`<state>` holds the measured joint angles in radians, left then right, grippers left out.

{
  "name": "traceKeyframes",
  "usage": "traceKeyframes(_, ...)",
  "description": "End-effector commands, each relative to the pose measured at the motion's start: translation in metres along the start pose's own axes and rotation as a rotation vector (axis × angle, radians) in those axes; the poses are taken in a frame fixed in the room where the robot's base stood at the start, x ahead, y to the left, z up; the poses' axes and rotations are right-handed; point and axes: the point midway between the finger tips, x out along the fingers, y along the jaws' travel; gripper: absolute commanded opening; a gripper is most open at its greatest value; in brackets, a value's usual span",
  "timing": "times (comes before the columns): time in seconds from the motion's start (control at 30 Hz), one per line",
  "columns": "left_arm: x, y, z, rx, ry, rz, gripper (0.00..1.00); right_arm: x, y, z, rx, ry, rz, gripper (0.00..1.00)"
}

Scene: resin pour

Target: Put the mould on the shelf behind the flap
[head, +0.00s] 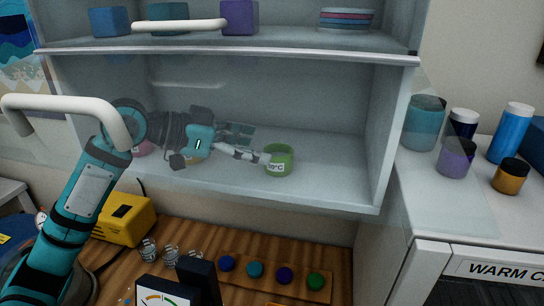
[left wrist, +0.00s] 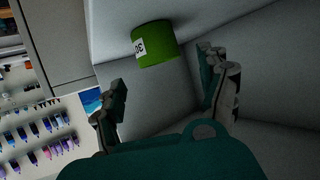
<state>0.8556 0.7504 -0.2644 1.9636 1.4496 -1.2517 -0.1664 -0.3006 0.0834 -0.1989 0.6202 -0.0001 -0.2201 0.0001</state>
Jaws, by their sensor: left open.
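A green round mould (head: 280,162) with a white label stands on the lower shelf (head: 325,190) of the cabinet, right of my left gripper (head: 253,146). The gripper is inside the compartment, its fingers apart and pointing right towards the mould. In the left wrist view the mould (left wrist: 155,46) lies beyond the open fingertips (left wrist: 165,90), with nothing between them; its label reads "30". The flap seems to be a clear panel raised in front of the upper shelf, with a white bar handle (head: 180,25). My right gripper is not in view.
Coloured blocks and stacked discs (head: 346,18) stand above. Jars and bottles (head: 511,132) stand on the right counter. The shelf right of the mould is clear.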

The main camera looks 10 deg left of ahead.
Motion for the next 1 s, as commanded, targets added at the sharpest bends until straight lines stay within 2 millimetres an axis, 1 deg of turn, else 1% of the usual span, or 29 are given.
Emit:
traceKeyframes(0.03, -0.01, -0.001, 0.004, 0.002, -0.001, -0.005, 0.77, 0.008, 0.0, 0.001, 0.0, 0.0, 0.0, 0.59)
traceKeyframes(0.2, -0.04, -0.001, 0.003, 0.0, 0.0, -0.003, 0.77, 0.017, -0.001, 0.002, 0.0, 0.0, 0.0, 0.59)
traceKeyframes(0.37, -0.055, 0.0, 0.001, 0.0, -0.001, 0.0, 0.77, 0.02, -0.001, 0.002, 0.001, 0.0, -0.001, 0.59)
traceKeyframes(0.5, -0.058, 0.0, 0.0, 0.0, 0.0, 0.001, 0.77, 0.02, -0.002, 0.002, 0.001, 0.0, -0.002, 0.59)
traceKeyframes(0.87, -0.058, 0.0, 0.0, -0.001, 0.0, 0.001, 0.77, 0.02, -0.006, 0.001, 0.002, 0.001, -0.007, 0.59)
traceKeyframes(1.0, -0.053, -0.006, 0.004, 0.005, 0.003, -0.031, 0.77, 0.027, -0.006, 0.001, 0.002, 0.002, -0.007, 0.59)
